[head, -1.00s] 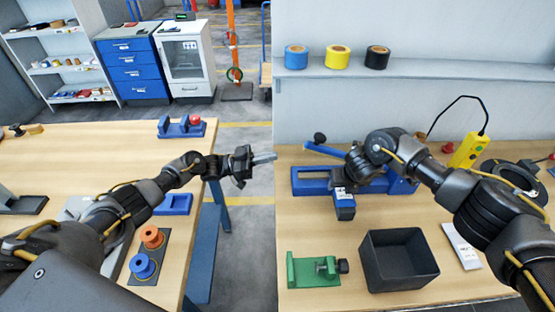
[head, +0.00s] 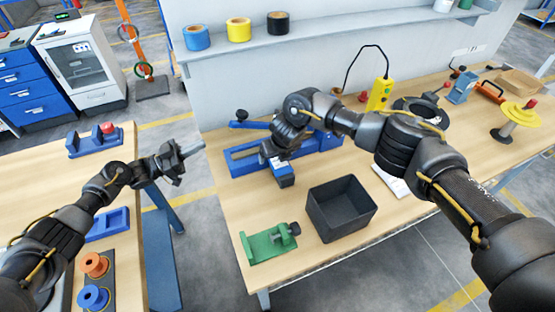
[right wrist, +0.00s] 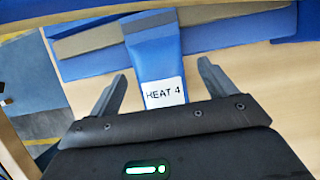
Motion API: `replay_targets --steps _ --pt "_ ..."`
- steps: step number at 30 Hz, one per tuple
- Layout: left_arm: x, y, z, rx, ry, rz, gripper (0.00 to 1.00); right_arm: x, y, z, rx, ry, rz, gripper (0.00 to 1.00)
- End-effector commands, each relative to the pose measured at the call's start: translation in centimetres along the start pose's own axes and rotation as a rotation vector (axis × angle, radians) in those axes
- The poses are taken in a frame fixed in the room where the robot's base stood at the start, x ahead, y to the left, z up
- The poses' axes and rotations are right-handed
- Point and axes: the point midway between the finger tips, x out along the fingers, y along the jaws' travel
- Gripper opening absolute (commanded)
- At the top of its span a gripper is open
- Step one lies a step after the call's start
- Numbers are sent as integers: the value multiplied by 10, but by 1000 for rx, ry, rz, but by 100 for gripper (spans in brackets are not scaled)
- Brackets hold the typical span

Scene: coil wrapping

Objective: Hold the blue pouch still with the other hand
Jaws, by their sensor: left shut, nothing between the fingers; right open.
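The blue pouch (right wrist: 152,55) with a white "HEAT 4" label lies between the fingers of my right gripper (right wrist: 163,72) in the right wrist view. The fingers are open, with a gap on each side of the pouch. The pouch's near part is hidden by the gripper body. In the head view, the pouch (head: 286,181) sticks out from the blue bar device (head: 243,162), below my right wrist. My left gripper (head: 192,150) is shut and empty, in the air between the two tables, left of the pouch and apart from it.
A black open bin (head: 345,216) and a green clamp fixture (head: 267,245) stand in front of the device. A yellow control box (head: 379,95) is behind my right arm. Orange and blue spools (head: 94,265) are on the left table. A floor gap separates the tables.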

Motion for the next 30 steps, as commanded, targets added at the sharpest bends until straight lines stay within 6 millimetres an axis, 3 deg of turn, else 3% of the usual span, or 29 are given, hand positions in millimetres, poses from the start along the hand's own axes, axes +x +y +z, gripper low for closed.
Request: replay_targets --steps 5,15,21,30 --pt "0 0 0 0 0 0 0 -10 0 1 -1 -2 1 83" --pt "0 0 0 0 0 0 0 -77 0 2 -4 -4 1 83" --pt "0 0 0 0 0 0 0 -108 0 2 -2 -4 1 83" --pt "0 0 0 0 0 0 0 -120 -1 0 1 1 -1 83"
